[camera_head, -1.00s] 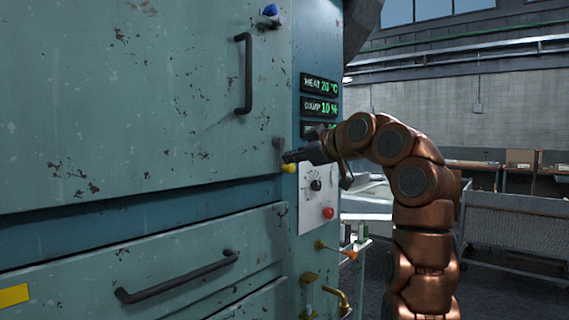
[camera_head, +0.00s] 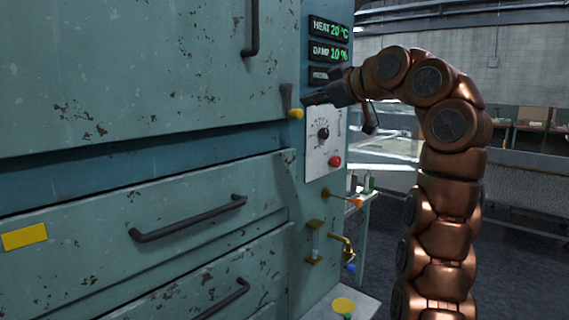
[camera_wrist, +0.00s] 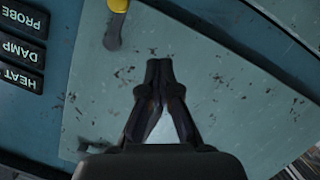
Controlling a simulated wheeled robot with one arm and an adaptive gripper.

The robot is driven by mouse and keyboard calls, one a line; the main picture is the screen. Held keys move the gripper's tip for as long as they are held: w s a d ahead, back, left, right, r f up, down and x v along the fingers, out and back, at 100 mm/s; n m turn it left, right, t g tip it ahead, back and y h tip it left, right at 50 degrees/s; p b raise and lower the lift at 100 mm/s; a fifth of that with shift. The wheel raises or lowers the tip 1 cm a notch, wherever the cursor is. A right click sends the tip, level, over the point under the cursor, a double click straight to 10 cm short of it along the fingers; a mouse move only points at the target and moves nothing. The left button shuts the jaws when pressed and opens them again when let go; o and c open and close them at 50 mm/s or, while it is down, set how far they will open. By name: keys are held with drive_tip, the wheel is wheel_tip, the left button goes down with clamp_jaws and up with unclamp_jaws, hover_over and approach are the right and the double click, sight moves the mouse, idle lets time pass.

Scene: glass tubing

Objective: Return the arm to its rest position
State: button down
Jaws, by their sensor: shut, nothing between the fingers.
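My gripper (camera_head: 308,100) is at the end of my copper arm, in front of the teal cabinet (camera_head: 120,90), close to the yellow-knobbed lever (camera_head: 296,113) at the door's right edge. The wrist view shows my gripper (camera_wrist: 159,64) with its dark fingertips together and nothing between them. The yellow knob (camera_wrist: 118,5) is beyond the fingertips there, at the top edge. In the head view the arm rises at the right and bends over to the left toward the cabinet.
A white panel (camera_head: 324,150) with a black dial and red button (camera_head: 334,161) is just below my gripper. Black displays (camera_head: 329,52) are above it. Drawer handles (camera_head: 188,218), an orange-ended lever (camera_head: 354,202) and a brass tap (camera_head: 343,246) project from the cabinet. Floor shows at right.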

drive_tip(key=s+d+f+m+g+h, duration=0.1)
drive_tip(key=s+f+m+g+h, duration=0.45)
drive_tip(key=f, duration=0.75)
drive_tip(key=s+f+m+g+y, duration=0.1)
drive_tip(key=s+f+m+g, duration=0.3)
drive_tip(key=s+f, duration=0.6)
drive_tip(key=s+d+f+m+g+h, duration=0.1)
drive_tip(key=s+d+f+g+h, duration=0.15)
drive_tip(key=s+f, duration=0.75)
drive_tip(key=s+d+f+m+g+h, duration=0.1)
drive_tip(key=s+d+f+m, duration=0.15)
drive_tip(key=s+f, duration=0.7)
drive_tip(key=s+d+f+g+h, duration=0.2)
drive_tip(key=s+d+f, duration=0.35)
drive_tip(key=s, duration=0.85)
wheel_tip(320, 180, up, 14)
drive_tip(key=w+a+t+p, duration=0.1)
drive_tip(key=a+p, duration=0.1)
drive_tip(key=p, duration=1.2)
drive_tip(key=shift+f, duration=0.1)
